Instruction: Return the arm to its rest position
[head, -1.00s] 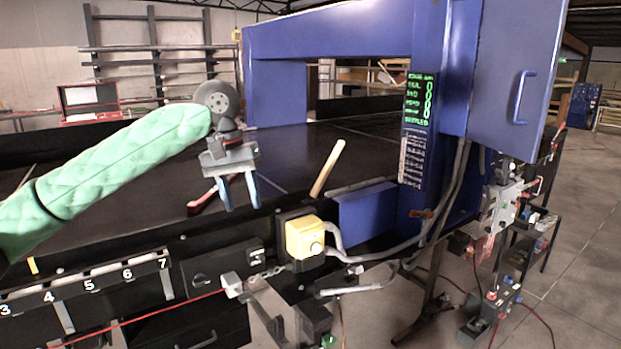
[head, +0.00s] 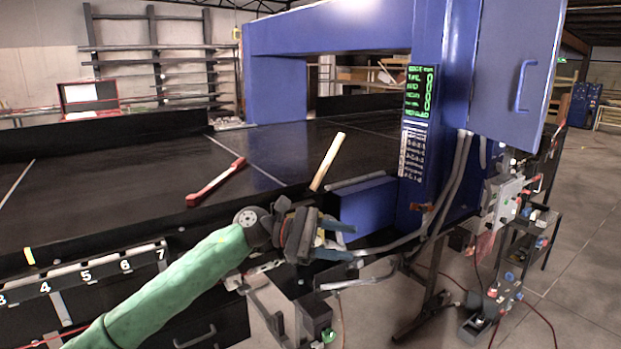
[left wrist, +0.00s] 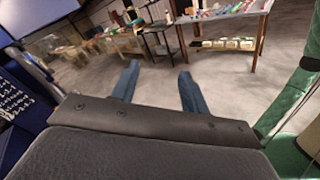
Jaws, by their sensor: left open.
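My left arm, in a green quilted sleeve, comes in from the lower left of the head view. My left gripper (head: 345,240) is in front of the conveyor's near side, below the blue block, with its blue fingers pointing right. In the left wrist view its two fingers (left wrist: 160,88) stand apart with only floor between them, so it is open and empty. It hides the yellow box on the conveyor side. My right gripper is not in view.
The black conveyor (head: 110,185) carries a red-handled tool (head: 217,181) and a wooden stick (head: 327,162). The blue detector frame (head: 330,28) arches over it. A numbered rail (head: 85,275) runs along the near side.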

